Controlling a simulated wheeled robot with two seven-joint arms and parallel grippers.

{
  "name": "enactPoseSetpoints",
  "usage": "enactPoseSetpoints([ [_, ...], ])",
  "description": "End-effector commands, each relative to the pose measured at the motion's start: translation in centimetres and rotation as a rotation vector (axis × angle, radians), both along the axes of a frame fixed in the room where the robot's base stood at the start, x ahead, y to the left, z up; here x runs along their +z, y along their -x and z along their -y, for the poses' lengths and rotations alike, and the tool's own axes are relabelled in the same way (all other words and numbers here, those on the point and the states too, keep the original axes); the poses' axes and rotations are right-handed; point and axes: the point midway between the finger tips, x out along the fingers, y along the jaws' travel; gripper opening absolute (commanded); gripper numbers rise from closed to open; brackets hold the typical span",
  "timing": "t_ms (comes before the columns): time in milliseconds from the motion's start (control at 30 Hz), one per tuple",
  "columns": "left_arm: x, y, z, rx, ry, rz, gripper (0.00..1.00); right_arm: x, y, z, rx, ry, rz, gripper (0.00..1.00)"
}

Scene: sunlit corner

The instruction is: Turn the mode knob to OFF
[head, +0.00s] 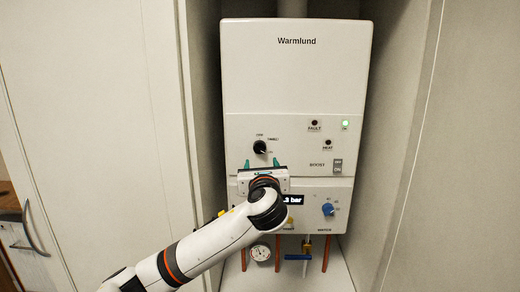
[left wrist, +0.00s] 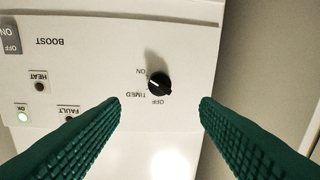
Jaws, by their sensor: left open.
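The mode knob (head: 260,147) is a small round black knob on the white boiler's front panel, with OFF, TIMED and ON printed around it. In the left wrist view the knob (left wrist: 159,84) shows upside down with its labels, OFF lying on the side nearer the fingertips. I cannot tell surely which label its pale mark points at. My left gripper (head: 261,164) is open and empty just below the knob in the head view. Its green ribbed fingers (left wrist: 160,102) stand wide apart on either side of the knob, not touching it. My right gripper is not in view.
The boiler (head: 296,70) hangs in a narrow alcove between pale side walls. A BOOST switch (head: 337,166), a lit green lamp (head: 346,124) and a blue knob (head: 328,209) are to the right. A pressure gauge (head: 260,252) and copper pipes are below.

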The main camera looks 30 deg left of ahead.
Motion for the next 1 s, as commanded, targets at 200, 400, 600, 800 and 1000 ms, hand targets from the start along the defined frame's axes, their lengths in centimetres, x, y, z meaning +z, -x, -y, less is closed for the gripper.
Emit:
enactPoseSetpoints([
  [200, 0.2, -3.8, -2.7, 0.002, 0.004, -0.002, 0.56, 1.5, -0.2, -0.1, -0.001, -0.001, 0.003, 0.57],
  [400, 0.1, -6.5, -4.7, 0.001, 0.005, 0.000, 0.56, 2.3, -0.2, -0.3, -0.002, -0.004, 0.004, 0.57],
  [600, 0.0, -7.9, -5.6, -0.001, 0.005, 0.000, 0.56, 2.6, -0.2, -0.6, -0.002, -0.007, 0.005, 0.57],
  [800, -0.1, -8.2, -5.8, -0.002, 0.005, 0.000, 0.56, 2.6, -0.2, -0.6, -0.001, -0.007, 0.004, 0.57],
  [1000, -0.1, -8.2, -5.8, -0.002, 0.005, 0.000, 0.46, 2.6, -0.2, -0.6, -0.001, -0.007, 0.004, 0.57],
])
